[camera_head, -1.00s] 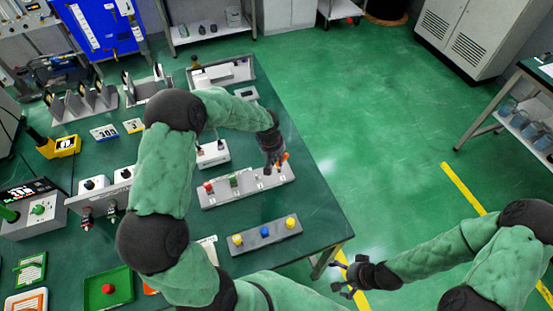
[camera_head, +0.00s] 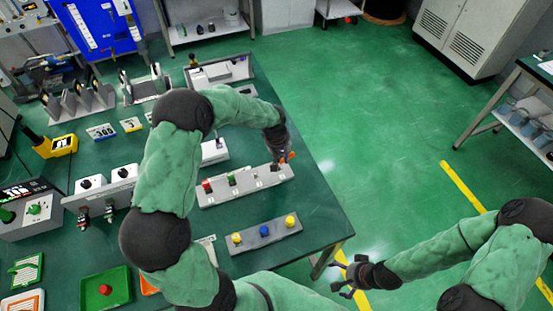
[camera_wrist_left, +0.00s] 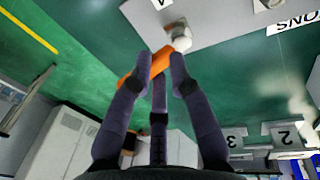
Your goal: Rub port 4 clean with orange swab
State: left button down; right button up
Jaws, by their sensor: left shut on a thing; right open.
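My left gripper (camera_head: 281,160) is shut on the orange swab (camera_wrist_left: 139,72), whose orange handle lies between the fingers in the left wrist view (camera_wrist_left: 160,75). The swab's white tip (camera_wrist_left: 182,42) is right by a grey panel. I cannot tell if the tip touches it. In the head view the gripper is over the right end of a grey block (camera_head: 245,186) with a red piece (camera_head: 207,186) and a green piece (camera_head: 231,180) in it. Port 4's number is not clearly readable. My right gripper (camera_head: 350,283) is open and empty, beyond the table's right edge.
A grey strip (camera_head: 266,237) with yellow and blue knobs lies in front of the block. Control boxes (camera_head: 90,188) stand left of my arm.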

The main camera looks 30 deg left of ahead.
pick_arm(q)
jog(key=shift+w+d, duration=0.65)
jog(key=shift+s+a, duration=1.5)
jog(key=shift+s, duration=0.1)
jog(key=shift+r+p, duration=1.65)
jog(key=shift+r, duration=1.35)
notch_tip(320, 180, up, 3)
jog(key=shift+p, duration=0.85)
